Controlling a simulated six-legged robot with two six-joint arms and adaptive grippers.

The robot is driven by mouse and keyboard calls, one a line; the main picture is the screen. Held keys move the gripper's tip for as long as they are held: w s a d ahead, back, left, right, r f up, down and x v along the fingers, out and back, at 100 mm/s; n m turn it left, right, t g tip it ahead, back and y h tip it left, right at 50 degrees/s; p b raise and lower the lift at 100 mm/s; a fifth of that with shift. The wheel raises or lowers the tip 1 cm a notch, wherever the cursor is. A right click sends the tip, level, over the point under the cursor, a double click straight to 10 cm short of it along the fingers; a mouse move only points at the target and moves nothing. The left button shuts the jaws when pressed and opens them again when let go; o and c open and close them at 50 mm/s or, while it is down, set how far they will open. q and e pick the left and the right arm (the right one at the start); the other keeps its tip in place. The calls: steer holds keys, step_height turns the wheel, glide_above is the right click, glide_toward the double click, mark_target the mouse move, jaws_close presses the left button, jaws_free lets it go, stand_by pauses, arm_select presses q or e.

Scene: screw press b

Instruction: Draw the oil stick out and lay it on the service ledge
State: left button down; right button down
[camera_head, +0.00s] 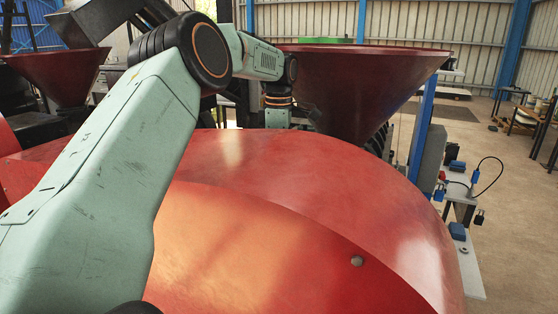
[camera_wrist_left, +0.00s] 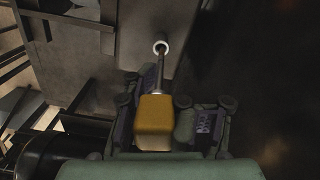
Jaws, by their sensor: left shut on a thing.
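The oil stick (camera_wrist_left: 155,112) has a yellow-orange block handle and a thin rod in the left wrist view. My left gripper (camera_wrist_left: 166,100) is shut on the handle, with fingers on both sides. The rod runs away from the handle to a white ring (camera_wrist_left: 161,47) on a grey-brown surface. The rod's far end meets the ring; I cannot tell how much of it is inside. In the head view my left arm reaches over the red machine body, which hides the gripper and stick. I cannot identify the service ledge for certain. My right gripper is not in view.
The large red rounded cover (camera_head: 300,225) fills the foreground of the head view. A dark red hopper (camera_head: 365,85) stands behind it, close to my left arm. A blue post (camera_head: 423,125) and a pale bench (camera_head: 466,265) with blue padlocks stand at the right.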

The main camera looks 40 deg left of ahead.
arm_select(q)
steer(key=shift+s+d+r, duration=0.1)
steer(key=shift+r, duration=2.15)
steer(key=shift+d, duration=0.1)
